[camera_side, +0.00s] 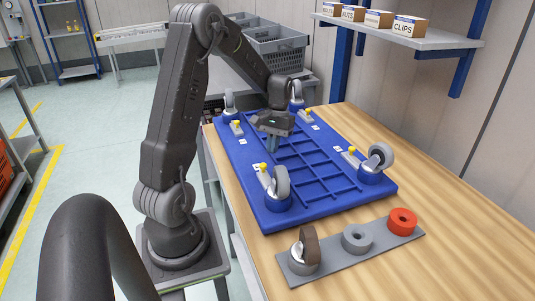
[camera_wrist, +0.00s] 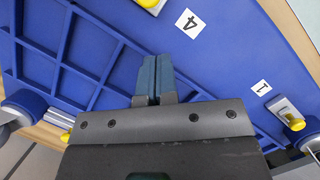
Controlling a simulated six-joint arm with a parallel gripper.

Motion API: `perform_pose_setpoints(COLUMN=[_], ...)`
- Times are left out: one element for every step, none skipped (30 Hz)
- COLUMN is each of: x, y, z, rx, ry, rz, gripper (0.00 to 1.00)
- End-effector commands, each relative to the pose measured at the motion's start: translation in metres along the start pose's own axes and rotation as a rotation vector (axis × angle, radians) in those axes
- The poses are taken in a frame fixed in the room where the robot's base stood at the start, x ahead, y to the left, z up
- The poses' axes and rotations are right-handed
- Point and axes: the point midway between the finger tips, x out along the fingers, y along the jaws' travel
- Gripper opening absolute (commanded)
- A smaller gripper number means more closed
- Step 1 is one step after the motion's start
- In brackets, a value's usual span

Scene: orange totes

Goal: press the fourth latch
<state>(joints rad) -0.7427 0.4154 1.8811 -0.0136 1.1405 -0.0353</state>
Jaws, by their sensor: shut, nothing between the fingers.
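A blue dolly base (camera_side: 305,222) lies upside down on the bench, with a grey-wheeled caster near each corner. Yellow-tipped latches (camera_side: 352,150) sit beside the casters, with small white labels near them. In the wrist view, the label 4 (camera_wrist: 189,23) lies on the blue base, just right of a yellow latch (camera_wrist: 148,3) cut off by the top edge. The label 1 (camera_wrist: 261,88) is at the right, by another yellow-tipped latch (camera_wrist: 295,124).
Grey crates (camera_side: 275,45) stand behind. A shelf (camera_side: 405,37) with small boxes overhangs the back right. The bench's right side is clear.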

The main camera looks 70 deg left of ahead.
Motion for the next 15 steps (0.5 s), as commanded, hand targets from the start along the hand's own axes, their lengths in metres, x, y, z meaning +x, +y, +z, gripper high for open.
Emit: perform_pose_setpoints(x=[0.003,0.004,0.007,0.009,0.010,0.012,0.013,0.014,0.015,0.015,0.016,0.016,0.016,0.016,0.016], y=[0.000,0.000,0.000,0.000,0.000,0.000,0.000,0.000,0.000,0.000,0.000,0.000,0.000,0.000,0.000], z=[0.009,0.013,0.018,0.021,0.023,0.026,0.029,0.030,0.032,0.033,0.034,0.034,0.035,0.035,0.035], rx=[0.001,0.001,0.001,0.000,0.000,0.000,0.000,0.000,0.000,0.000,0.000,0.000,0.000,0.000,0.000], ry=[0.000,0.002,0.000,0.001,0.001,0.002,0.001,0.001,0.001,0.001,0.001,0.002,0.002,0.002,0.002], rz=[0.000,0.000,0.000,0.000,0.000,0.000,0.000,0.000,0.000,0.000,0.000,0.000,0.000,0.000,0.000], gripper=[0.00,0.00,0.00,0.00,0.00,0.00,0.00,0.00,0.00,0.00,0.00,0.00,0.00,0.00,0.00])
